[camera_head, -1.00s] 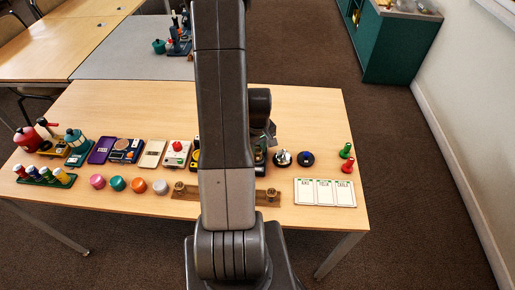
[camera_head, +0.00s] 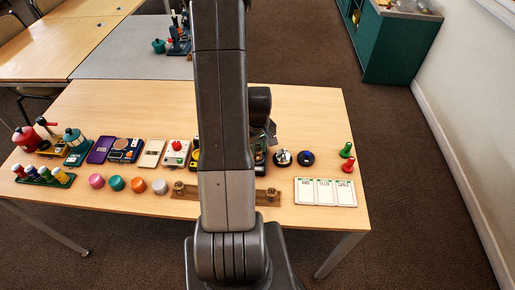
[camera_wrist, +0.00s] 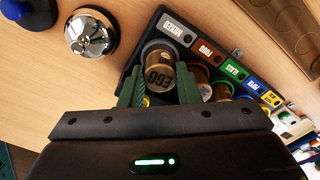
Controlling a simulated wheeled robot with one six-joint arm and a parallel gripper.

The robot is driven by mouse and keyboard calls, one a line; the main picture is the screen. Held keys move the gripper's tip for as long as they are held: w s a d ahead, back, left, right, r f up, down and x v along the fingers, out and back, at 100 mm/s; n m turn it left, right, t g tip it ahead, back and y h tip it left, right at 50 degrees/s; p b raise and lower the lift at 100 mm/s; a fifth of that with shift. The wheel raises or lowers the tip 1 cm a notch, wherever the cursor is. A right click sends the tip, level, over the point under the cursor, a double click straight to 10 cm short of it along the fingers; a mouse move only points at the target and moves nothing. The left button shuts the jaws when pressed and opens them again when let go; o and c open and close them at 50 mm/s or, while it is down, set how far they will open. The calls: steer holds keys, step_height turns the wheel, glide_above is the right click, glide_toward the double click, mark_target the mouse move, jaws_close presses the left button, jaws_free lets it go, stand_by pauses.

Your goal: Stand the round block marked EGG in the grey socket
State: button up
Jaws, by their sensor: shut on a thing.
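The round block marked EGG (camera_wrist: 158,77) is a brass-coloured cylinder in the wrist view, its lettering upside down. My gripper (camera_wrist: 159,92) is shut on it, with one green finger on each side. The grey socket (camera_wrist: 152,45) shows as a grey ring around the far end of the block, beside the grey label at the end of a dark rack (camera_wrist: 236,55). The block is at this socket, but I cannot tell whether it is seated or just above it.
Further coloured labels run along the rack, and another brass block (camera_wrist: 222,92) stands in it. A chrome bell (camera_wrist: 90,33) and a blue-knobbed object (camera_wrist: 28,12) lie to the left. A white card (camera_head: 325,192) lies on the table's right part.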

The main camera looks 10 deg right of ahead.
steer(key=shift+f+b, duration=0.55)
steer(key=shift+f, duration=0.05)
stand_by(0.3)
steer(key=o, duration=0.7)
steer(key=shift+c, duration=0.2)
steer(key=shift+r, duration=0.1)
step_height(320, 180, up, 11)
steer(key=p, duration=0.7)
steer(key=shift+s, duration=0.1)
step_height(320, 180, up, 6)
steer(key=p, duration=0.4)
glide_above(258, 150)
steer(key=shift+f, duration=0.2)
